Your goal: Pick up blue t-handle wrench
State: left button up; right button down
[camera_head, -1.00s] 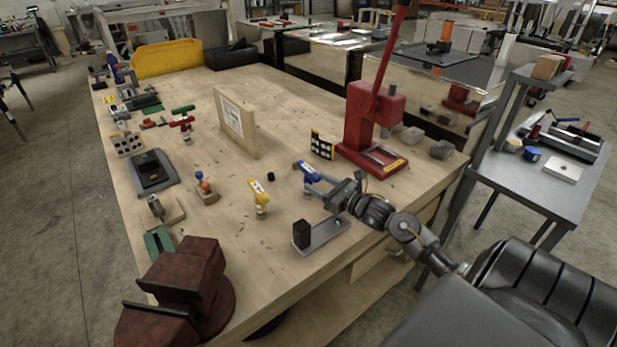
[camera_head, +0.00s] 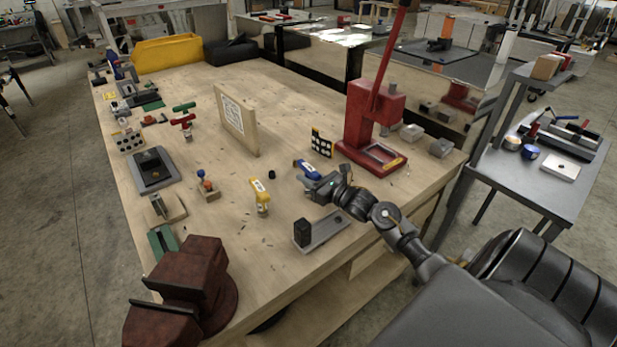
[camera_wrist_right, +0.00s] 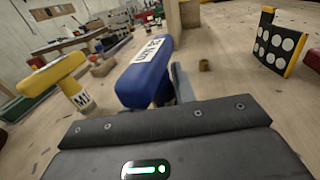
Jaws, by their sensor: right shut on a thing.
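The blue t-handle wrench (camera_head: 306,170) stands on the wooden workbench, left of the red press. It has a blue crossbar handle with a white label. My right gripper (camera_head: 313,182) is at the wrench, shut on it below the handle. In the right wrist view the blue handle (camera_wrist_right: 147,76) fills the middle, just beyond the gripper body, which hides the fingertips and the shaft's lower part. I cannot tell whether the wrench is clear of the bench. My left gripper is not in view.
A yellow t-handle wrench (camera_head: 260,194) stands to the left. A grey plate with a black block (camera_head: 303,232) lies in front, and a dotted black panel (camera_head: 321,142) stands behind. The red press (camera_head: 371,130) is at the right. A wooden board (camera_head: 236,122) stands upright mid-bench.

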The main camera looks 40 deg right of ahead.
aim_at(297, 162)
jog(key=shift+r, duration=0.15)
jog(key=shift+r+b, duration=0.25)
jog(key=shift+b, duration=0.05)
notch_tip(297, 162, up, 2)
jog(key=shift+s+r+b, duration=0.15)
jog(key=shift+r+b, duration=0.1)
jog(key=shift+b, duration=0.5)
jog(key=s+a+r+b, duration=0.1)
jog(key=s+r+b, duration=0.2)
jog(key=s+r, duration=0.6)
jog(key=shift+s+a+r, duration=0.35)
jog(key=shift+s+r, duration=0.05)
jog(key=shift+s, duration=1.95)
jog(key=shift+f, duration=0.1)
